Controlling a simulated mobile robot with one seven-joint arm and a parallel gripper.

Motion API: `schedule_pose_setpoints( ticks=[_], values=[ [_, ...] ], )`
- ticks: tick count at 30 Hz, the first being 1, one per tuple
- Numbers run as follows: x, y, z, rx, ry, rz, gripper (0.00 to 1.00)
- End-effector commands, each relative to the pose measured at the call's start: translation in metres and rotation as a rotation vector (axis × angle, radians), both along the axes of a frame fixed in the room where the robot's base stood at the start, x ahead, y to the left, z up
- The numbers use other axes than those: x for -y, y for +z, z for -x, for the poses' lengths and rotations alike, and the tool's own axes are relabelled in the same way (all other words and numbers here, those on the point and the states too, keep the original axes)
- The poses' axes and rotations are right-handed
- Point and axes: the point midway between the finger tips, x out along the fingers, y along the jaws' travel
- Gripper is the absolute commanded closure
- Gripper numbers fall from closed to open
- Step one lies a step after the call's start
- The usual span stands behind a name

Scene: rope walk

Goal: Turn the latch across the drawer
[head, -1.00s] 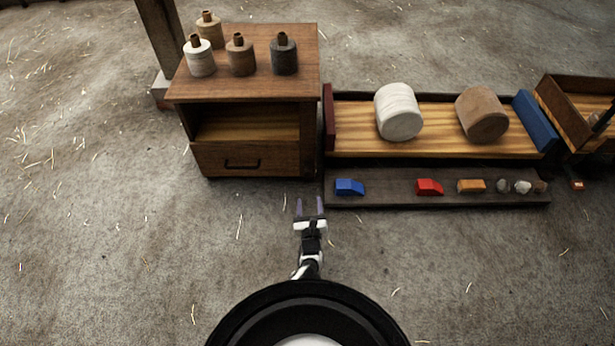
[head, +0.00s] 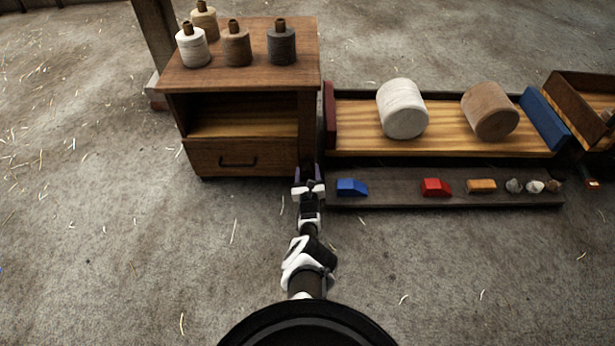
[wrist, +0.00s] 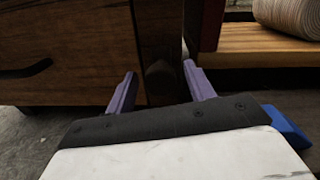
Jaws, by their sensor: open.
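The drawer (head: 205,158) is a brown wooden front with a dark handle (head: 238,163), low in the wooden cabinet. It looks shut, and fills the left of the wrist view (wrist: 75,45). A small dark wooden piece with a rounded top, seemingly the latch (wrist: 160,84), shows at the cabinet's right post beside the drawer. It looks upright; its full shape is hard to tell in the dark. My gripper (head: 308,172) is open at the cabinet's lower right corner. In the wrist view its purple fingers (wrist: 159,75) stand either side of that piece, with contact unclear.
Several thread spools stand on the cabinet top (head: 290,80). To the right, a low bench (head: 355,142) carries two large rolls. A dark tray (head: 395,190) in front holds a blue block (head: 351,187), a red block (head: 436,187) and other small pieces. The floor at left is clear.

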Motion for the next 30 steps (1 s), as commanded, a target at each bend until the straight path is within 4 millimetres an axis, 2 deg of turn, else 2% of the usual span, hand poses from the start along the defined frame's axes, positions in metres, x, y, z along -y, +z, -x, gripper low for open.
schedule_pose_setpoints(
  ticks=[9, 19, 30],
  values=[
    [0.0, 0.0004, -0.0018, -0.001, 0.0, 0.0, 0.47],
    [-0.0002, 0.0002, -0.0016, -0.001, 0.0, 0.0, 0.9],
    [-0.0005, -0.0005, -0.0015, -0.001, 0.0, -0.062, 0.91]
  ],
)
